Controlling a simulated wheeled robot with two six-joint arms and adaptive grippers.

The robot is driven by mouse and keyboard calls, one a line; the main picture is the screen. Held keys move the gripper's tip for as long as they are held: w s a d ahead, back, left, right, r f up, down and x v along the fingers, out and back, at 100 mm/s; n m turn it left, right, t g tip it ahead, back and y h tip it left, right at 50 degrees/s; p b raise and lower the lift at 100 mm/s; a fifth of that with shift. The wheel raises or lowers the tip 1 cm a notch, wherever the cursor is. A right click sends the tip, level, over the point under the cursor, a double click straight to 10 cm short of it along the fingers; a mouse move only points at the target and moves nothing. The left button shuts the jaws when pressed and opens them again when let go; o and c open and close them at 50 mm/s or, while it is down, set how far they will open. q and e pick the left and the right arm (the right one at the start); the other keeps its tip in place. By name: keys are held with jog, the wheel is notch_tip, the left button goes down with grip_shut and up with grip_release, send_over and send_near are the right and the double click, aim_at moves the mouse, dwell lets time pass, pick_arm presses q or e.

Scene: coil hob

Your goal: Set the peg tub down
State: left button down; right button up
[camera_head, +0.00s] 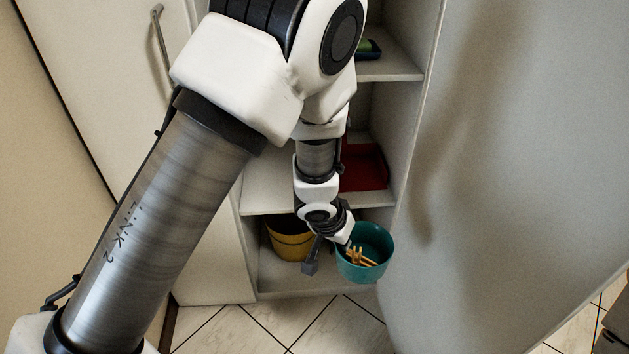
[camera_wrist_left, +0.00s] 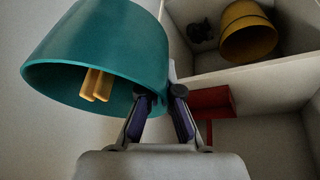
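The peg tub (camera_head: 376,271) is a teal tub with several light wooden pegs (camera_head: 360,258) inside. In the head view it is at the front of the cabinet's lowest compartment, opening up. I cannot tell whether its bottom touches the shelf. My left gripper (camera_head: 347,239) is at its left rim. In the left wrist view the tub (camera_wrist_left: 95,50) looks upside down, and my left gripper's fingers (camera_wrist_left: 163,105) sit at its wall, one on either side, seemingly shut on it. The fingertips are partly hidden. My right gripper is not in view.
A yellow tub (camera_head: 290,246) stands in the lowest compartment, left of the peg tub. A red tray (camera_head: 365,168) is on the shelf above. A dark green item (camera_head: 368,48) lies on a higher shelf. A large pale panel (camera_head: 500,180) closes off the right side.

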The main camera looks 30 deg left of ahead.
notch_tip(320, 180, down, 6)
jog(key=b, duration=0.5)
pick_arm(q)
jog(key=a+f+n+y, duration=0.25)
jog(key=a+n, duration=0.45)
jog(key=a, duration=1.4)
jog(key=w+a+p, duration=0.2)
jog(key=w+a, duration=0.1)
jog(key=w, duration=0.2)
jog(key=w+a+f+p, duration=0.1)
jog(key=w+a+p, duration=0.2)
jog(key=w, duration=0.3)
jog(key=w+a+f+p, duration=0.1)
jog(key=w+a+p, duration=0.1)
jog(key=w+a, duration=0.2)
jog(key=shift+w+a+f+p, duration=0.1)
jog(key=shift+w+a+p, duration=0.1)
jog(key=shift+w, duration=0.3)
jog(key=shift+w+a+f+p, duration=0.1)
jog(key=shift+w+a+p, duration=0.1)
jog(key=shift+w, duration=0.3)
notch_tip(320, 180, down, 4)
jog(key=shift+r+b, duration=0.1)
jog(key=shift+b, duration=0.6)
jog(key=shift+w, duration=0.2)
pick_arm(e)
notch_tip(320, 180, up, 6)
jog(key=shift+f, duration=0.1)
